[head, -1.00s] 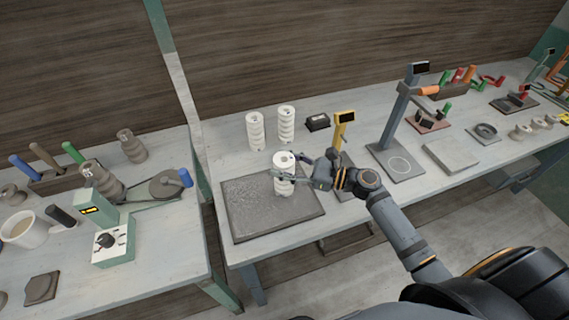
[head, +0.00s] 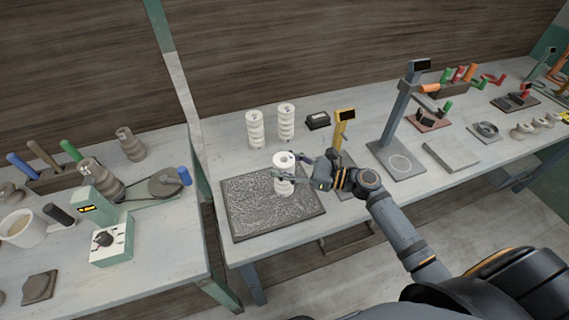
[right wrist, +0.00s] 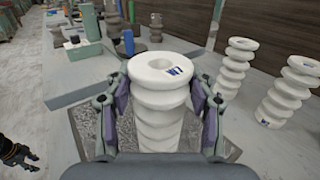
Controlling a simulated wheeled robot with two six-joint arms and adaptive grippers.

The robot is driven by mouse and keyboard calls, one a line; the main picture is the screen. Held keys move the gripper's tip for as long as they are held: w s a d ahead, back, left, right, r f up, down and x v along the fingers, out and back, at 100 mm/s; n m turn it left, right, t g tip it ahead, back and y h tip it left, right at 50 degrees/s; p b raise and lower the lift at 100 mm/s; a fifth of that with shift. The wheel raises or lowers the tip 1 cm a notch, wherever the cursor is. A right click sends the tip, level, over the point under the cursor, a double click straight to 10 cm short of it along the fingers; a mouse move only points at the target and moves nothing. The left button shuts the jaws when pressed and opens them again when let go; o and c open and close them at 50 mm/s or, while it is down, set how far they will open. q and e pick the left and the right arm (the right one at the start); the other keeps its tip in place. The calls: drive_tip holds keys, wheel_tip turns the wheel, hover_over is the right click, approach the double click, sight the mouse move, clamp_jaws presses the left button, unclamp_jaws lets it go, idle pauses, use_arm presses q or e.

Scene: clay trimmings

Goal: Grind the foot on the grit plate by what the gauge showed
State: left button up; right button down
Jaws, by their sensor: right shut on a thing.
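A white ribbed ceramic piece (head: 284,162) stands upright at the right part of the dark grit plate (head: 245,222). My right gripper (head: 290,177) is shut around its body. In the right wrist view the same piece (right wrist: 160,105) sits between the two fingers of the gripper (right wrist: 160,112), with a hole in its top and a small blue mark on the rim. Its foot is hidden in the wrist view, and I cannot tell whether it touches the plate. A yellow gauge (head: 344,117) with a dark display stands just behind my gripper; its reading is not legible.
Two similar white pieces, one on the left (head: 255,130) and one on the right (head: 286,122), stand behind the plate. A small black box (head: 317,120) and a tall grey stand (head: 397,125) are to the right. The left bench holds a green device (head: 107,242) and grey clay pieces.

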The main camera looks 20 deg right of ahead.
drive_tip(key=shift+f, duration=0.4)
idle(0.3)
drive_tip(key=shift+a, duration=0.15)
drive_tip(key=shift+s+a+r, duration=0.1)
drive_tip(key=shift+a, duration=1)
drive_tip(key=shift+a+p, duration=0.6)
drive_tip(key=shift+a, duration=0.6)
